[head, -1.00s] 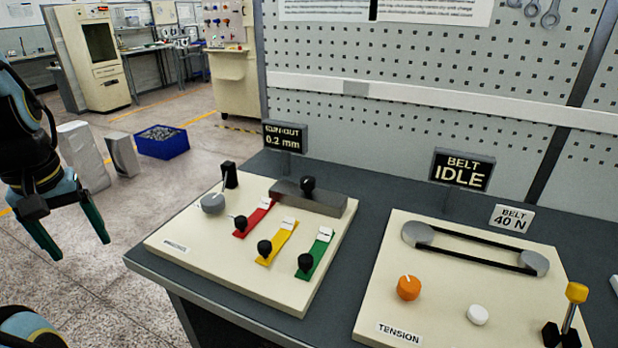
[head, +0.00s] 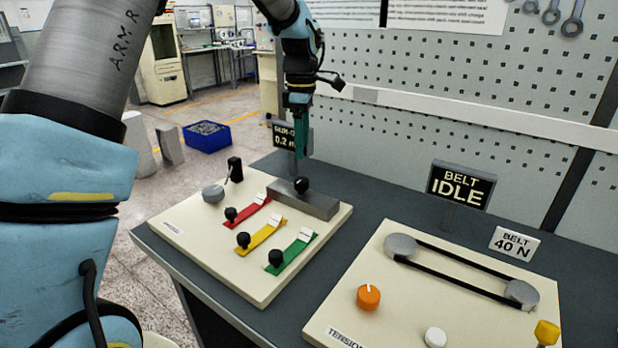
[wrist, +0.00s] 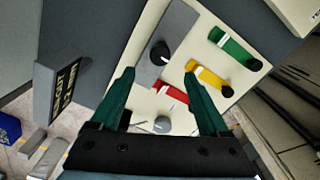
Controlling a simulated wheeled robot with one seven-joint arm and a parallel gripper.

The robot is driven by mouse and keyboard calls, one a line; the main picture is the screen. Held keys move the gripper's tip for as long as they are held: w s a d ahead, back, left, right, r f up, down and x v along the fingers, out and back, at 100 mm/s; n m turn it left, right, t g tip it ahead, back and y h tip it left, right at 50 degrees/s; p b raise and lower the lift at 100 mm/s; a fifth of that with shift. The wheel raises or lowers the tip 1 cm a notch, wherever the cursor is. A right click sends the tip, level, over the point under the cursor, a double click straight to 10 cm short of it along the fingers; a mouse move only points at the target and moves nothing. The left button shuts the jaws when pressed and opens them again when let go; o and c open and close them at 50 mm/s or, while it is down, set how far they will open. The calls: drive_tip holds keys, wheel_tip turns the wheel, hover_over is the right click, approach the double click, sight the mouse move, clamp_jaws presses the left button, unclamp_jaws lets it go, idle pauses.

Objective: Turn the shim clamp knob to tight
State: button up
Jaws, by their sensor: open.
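The likely clamp knob is a black round knob (head: 301,185) on a grey bar (head: 322,205) at the back of the left cream board. In the wrist view the black knob (wrist: 160,53) bears a pale mark and lies just beyond the fingertips. My gripper (head: 302,156) points down above the bar, apart from the knob. In the wrist view its green fingers (wrist: 159,73) are spread with nothing between them. Red (head: 254,207), yellow (head: 263,233) and green (head: 293,252) shim strips, each with a black knob, lie in front of the bar.
My gripper partly hides the run-out sign (head: 284,139), reading 0.2 mm. A grey round dial (head: 213,193) and black post (head: 235,169) stand left on the board. The belt board (head: 400,295) with an orange knob (head: 368,297) is to the right. The belt sign (head: 461,186) reads IDLE.

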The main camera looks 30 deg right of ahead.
sight(302, 180)
wheel_tip(302, 180, down, 10)
drive_tip(key=p, duration=0.3)
drive_tip(key=shift+a, duration=0.1)
drive_tip(key=shift+c, duration=0.3)
clamp_jaws()
